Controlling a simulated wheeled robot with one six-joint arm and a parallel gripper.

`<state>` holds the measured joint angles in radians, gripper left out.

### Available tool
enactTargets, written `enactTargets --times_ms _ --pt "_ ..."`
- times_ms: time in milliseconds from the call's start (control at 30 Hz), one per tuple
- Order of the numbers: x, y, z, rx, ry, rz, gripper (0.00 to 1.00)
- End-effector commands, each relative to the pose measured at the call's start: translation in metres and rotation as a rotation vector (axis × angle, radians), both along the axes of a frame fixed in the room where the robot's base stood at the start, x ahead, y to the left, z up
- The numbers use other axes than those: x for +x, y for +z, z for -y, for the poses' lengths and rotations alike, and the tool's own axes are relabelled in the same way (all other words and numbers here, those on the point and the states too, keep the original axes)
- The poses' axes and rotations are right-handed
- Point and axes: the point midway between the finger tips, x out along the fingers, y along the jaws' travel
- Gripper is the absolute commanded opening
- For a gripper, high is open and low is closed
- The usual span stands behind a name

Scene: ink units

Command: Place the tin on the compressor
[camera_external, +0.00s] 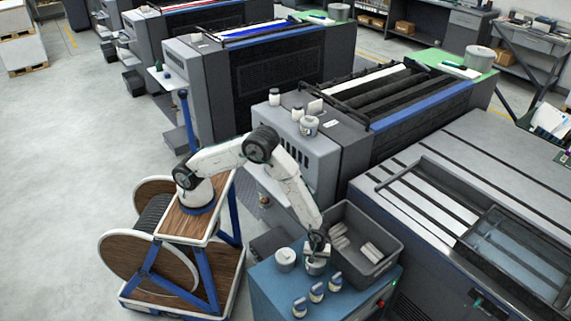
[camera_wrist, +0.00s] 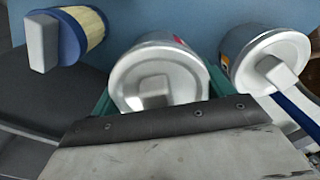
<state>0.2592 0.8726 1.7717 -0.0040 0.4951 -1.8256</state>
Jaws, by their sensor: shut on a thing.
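My gripper (camera_external: 316,252) is shut on a tin (camera_external: 315,267) at the top of a blue cabinet (camera_external: 268,283). In the wrist view the tin (camera_wrist: 157,72) is silvery, with a round lid and a square grey knob, and sits between the green fingers of my gripper (camera_wrist: 160,92). Whether its base touches the cabinet top is hidden. A second lidded tin (camera_external: 285,258) stands to the left of it, and a similar tin (camera_wrist: 262,55) shows at the right of the wrist view. I cannot tell for sure whether the blue cabinet is the compressor.
Several blue-and-white jars (camera_external: 317,292) stand at the cabinet's front; one yellowish jar (camera_wrist: 88,28) shows in the wrist view. A grey crate (camera_external: 385,262) with pale blocks adjoins on the right. A press (camera_external: 330,165) behind carries more containers (camera_external: 308,126). Open floor lies left.

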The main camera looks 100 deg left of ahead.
Motion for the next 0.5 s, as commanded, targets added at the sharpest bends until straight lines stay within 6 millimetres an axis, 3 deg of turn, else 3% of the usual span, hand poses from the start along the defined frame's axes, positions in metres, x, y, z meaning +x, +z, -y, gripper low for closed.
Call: enactTargets --times_ms 400,500 --pt "0.000 -0.042 0.000 0.000 0.000 0.000 0.42" --pt "0.001 -0.044 0.000 -0.001 0.000 0.002 0.42"
